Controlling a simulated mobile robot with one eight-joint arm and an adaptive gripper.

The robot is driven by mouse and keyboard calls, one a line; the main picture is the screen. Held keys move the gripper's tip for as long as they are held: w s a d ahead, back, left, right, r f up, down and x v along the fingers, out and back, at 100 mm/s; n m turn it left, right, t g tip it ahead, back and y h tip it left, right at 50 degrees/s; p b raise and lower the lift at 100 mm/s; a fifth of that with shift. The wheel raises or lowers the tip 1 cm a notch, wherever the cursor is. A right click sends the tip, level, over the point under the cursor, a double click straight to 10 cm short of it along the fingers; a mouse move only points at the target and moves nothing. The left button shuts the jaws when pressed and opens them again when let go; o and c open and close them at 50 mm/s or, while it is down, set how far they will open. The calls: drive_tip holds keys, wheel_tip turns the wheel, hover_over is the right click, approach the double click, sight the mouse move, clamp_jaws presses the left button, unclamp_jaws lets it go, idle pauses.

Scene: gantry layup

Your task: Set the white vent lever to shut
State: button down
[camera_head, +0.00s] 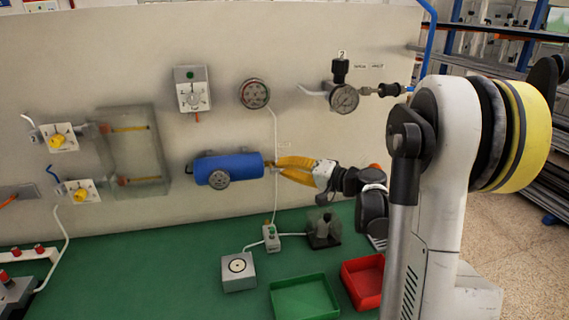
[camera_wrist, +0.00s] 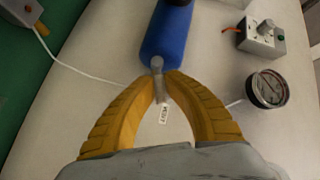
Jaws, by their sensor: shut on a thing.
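The white vent lever (camera_wrist: 158,84) is a small pale bar at the end of the blue cylinder (camera_wrist: 167,38), above a printed tag (camera_wrist: 163,114). My gripper (camera_wrist: 157,76) has its yellow fingers arched around it, with the tips closed on the lever. In the head view my gripper (camera_head: 275,166) reaches in from the right to the right end of the blue cylinder (camera_head: 230,168). The fingers largely hide the lever there. Whether it stands at open or shut cannot be read.
A gauge (camera_head: 254,94) and a white switch box (camera_head: 193,92) are on the panel (camera_head: 300,40) above the cylinder. A white hose (camera_head: 275,140) runs down close to my fingers. A green tray (camera_head: 305,297) and a red tray (camera_head: 364,281) sit on the green bench below.

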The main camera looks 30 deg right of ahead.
sight(273, 170)
drive_tip(key=n+g+h+p, duration=0.1)
drive_tip(key=p, duration=0.1)
drive_tip(key=r+n+p, duration=0.1)
drive_tip(key=p, duration=0.1)
drive_tip(key=shift+w+a+r+g+h, duration=0.1)
drive_tip(key=shift+a+r+g+h, duration=0.2)
drive_tip(key=shift+g+h, duration=0.1)
drive_tip(key=n+h+p, duration=0.1)
drive_tip(key=a+n+g+h+p, duration=0.1)
drive_tip(key=p, duration=0.1)
drive_tip(key=shift+w+r, duration=0.1)
drive_tip(key=shift+r, duration=0.2)
drive_tip(key=g+h+p, duration=0.1)
drive_tip(key=n+h+p, duration=0.1)
drive_tip(key=shift+w+a+r+n+g+h, duration=0.1)
drive_tip(key=shift+w+a+n+g+h, duration=0.05)
drive_tip(key=shift+a+n+g+h, duration=0.2)
drive_tip(key=shift+w+a+n+g+h+p, duration=0.1)
drive_tip(key=shift+a+n+g+h+p, duration=0.45)
drive_tip(key=shift+h, duration=0.4)
drive_tip(key=shift+d, duration=0.1)
drive_tip(key=c, duration=1.5)
unclamp_jaws()
drive_tip(key=shift+o, duration=0.2)
